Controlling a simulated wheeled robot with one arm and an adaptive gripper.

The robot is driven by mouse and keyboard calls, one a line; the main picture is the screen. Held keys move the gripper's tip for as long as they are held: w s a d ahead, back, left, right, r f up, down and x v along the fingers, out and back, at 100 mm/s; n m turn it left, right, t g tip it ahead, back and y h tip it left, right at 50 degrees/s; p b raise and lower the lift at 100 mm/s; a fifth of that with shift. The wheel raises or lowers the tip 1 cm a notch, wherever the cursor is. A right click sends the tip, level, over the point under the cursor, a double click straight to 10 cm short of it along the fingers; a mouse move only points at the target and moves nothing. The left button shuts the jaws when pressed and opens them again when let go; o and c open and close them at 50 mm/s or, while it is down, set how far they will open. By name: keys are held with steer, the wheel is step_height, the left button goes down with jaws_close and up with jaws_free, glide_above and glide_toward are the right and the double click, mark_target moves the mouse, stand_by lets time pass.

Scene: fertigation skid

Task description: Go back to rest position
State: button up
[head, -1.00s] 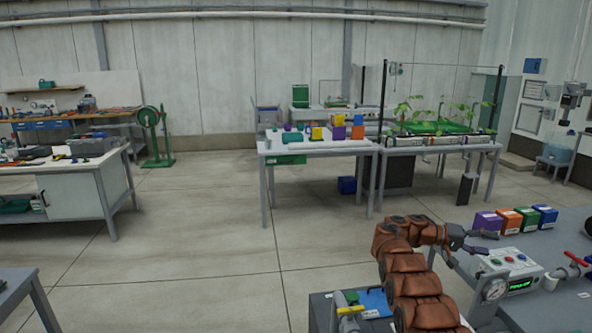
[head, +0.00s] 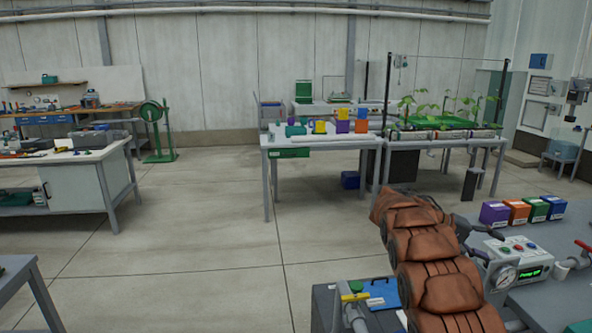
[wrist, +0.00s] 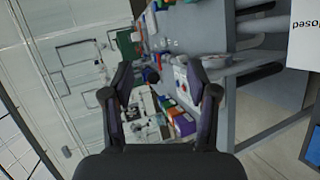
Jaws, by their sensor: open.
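My gripper (wrist: 160,82) is open and empty in the wrist view, its two dark fingers spread apart. In the head view my brown-sleeved arm rises at the lower right, and the gripper is mostly hidden behind it, close to the control box (head: 508,254). The box has coloured buttons, a round gauge (head: 503,277) and a lit green display (head: 531,272). I see nothing between the fingers.
Purple (head: 494,213), orange (head: 517,211), green and blue boxes stand in a row behind the control box. A red-handled valve (head: 583,249) is at its right. A white-topped table (head: 285,144) stands further back. Open floor (head: 190,245) lies to the left.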

steer(key=s+a+f+n+y+b, duration=0.1)
steer(key=s+a+f+y+b, duration=0.35)
steer(key=s+a+f, duration=0.65)
steer(key=s+a+f+n+t+y+b, duration=0.15)
steer(key=s+a+f+y+b, duration=0.35)
steer(key=s+a, duration=1.05)
steer(key=s+a+f+n+g+y+b, duration=0.1)
steer(key=s+a+f+y+b, duration=0.3)
steer(key=s+a+f+b, duration=0.9)
steer(key=s+d+r+t+p, duration=0.1)
steer(key=r+p, duration=1.1)
steer(key=s+d+r+p, duration=0.2)
steer(key=r+p, duration=0.9)
steer(key=r, duration=0.1)
steer(key=shift+s+t+p, duration=0.3)
steer(key=shift+t+p, duration=0.05)
